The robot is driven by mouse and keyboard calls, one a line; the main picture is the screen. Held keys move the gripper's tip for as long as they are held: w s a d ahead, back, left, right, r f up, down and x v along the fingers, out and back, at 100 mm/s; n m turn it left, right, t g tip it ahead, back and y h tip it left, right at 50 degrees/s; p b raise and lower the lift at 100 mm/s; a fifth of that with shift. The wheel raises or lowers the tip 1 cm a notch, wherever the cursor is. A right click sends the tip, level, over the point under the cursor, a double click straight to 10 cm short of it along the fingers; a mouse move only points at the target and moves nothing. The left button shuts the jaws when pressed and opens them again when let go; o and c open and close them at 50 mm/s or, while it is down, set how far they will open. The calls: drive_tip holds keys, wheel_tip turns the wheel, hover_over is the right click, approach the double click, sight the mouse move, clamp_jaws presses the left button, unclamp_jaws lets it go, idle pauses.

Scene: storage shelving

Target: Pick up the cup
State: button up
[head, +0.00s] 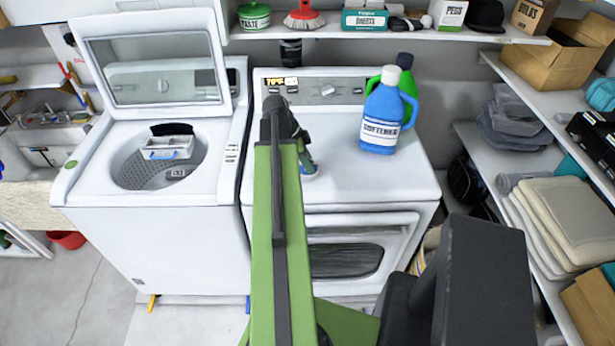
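I cannot make out the cup for certain.
A blue softener bottle (383,120) and a green bottle (407,80) stand on the dryer's right side. An open washer (150,225) holding a white caddy (168,145) is on the left. A shelf (390,30) runs above. Side shelves (500,150) are on the right.

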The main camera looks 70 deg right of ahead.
clamp_jaws()
drive_tip(key=shift+r, duration=0.15)
drive_tip(key=shift+r+p, duration=0.25)
drive_tip(key=shift+p, duration=0.15)
drive_tip(key=r+p, duration=0.4)
drive_tip(key=shift+s+r+p, duration=0.2)
drive_tip(key=shift+r+p, duration=0.1)
drive_tip(key=s+r+p, duration=0.5)
drive_tip(key=s, duration=0.6)
drive_tip(key=shift+r+p, duration=0.35)
